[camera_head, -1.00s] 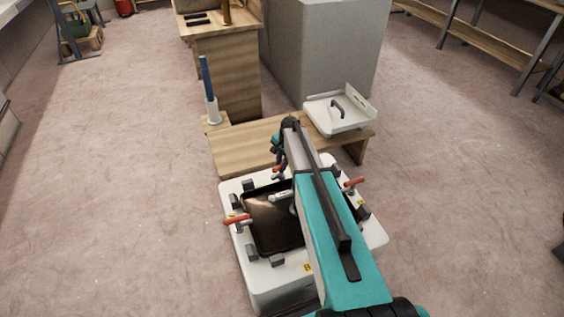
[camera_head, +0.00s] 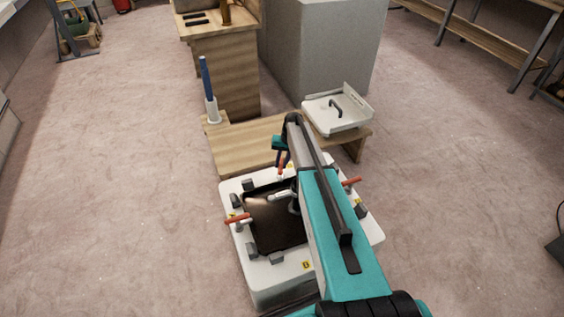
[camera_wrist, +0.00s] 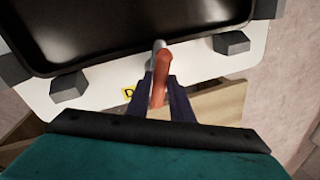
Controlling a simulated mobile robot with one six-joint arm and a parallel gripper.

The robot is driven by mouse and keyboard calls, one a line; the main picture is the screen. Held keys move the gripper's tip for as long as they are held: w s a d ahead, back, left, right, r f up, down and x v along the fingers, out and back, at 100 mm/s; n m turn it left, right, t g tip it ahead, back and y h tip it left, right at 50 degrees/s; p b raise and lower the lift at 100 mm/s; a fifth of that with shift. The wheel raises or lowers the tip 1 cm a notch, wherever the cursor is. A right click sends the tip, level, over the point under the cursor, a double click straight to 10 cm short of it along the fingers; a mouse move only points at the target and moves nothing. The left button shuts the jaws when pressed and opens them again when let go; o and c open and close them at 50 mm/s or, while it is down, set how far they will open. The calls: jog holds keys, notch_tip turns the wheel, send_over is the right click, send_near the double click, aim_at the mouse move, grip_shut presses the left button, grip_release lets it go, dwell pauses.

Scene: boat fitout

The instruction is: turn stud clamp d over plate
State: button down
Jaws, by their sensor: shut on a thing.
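Stud clamp d has a red handle (camera_wrist: 161,78) and a grey stud, and stands by the yellow "D" label (camera_wrist: 128,92) on the white frame's edge. My gripper (camera_wrist: 161,88) is shut on the red handle, one dark finger on each side. In the head view my gripper (camera_head: 281,168) is at the frame's far side, partly hidden by my arm. The dark plate (camera_head: 274,222) sits inside the white frame (camera_head: 290,268). In the wrist view the handle points from the frame's edge toward the plate (camera_wrist: 130,25). The clamp's lower end is hidden.
Other red-handled clamps stand on the frame's left (camera_head: 238,219) and right (camera_head: 351,182) sides. Grey blocks (camera_head: 276,258) ring the plate. A low wooden bench (camera_head: 240,145) stands behind, with a white tray (camera_head: 338,112) and a blue-handled tool (camera_head: 207,90). Floor to the left is clear.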

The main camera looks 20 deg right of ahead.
jog(key=n+p, duration=0.1)
jog(key=n, duration=0.3)
jog(key=shift+w+g, duration=0.2)
jog(key=shift+g, duration=0.2)
jog(key=shift+a, duration=0.1)
jog(key=c, duration=1.7)
grip_release()
jog(key=shift+o, duration=0.4)
jog(key=shift+s, duration=0.1)
jog(key=shift+r, duration=0.15)
notch_tip(320, 180, up, 13)
jog(key=d, duration=0.2)
jog(key=shift+d+r, duration=0.15)
jog(key=shift+d, duration=0.25)
jog(key=shift+r, duration=0.1)
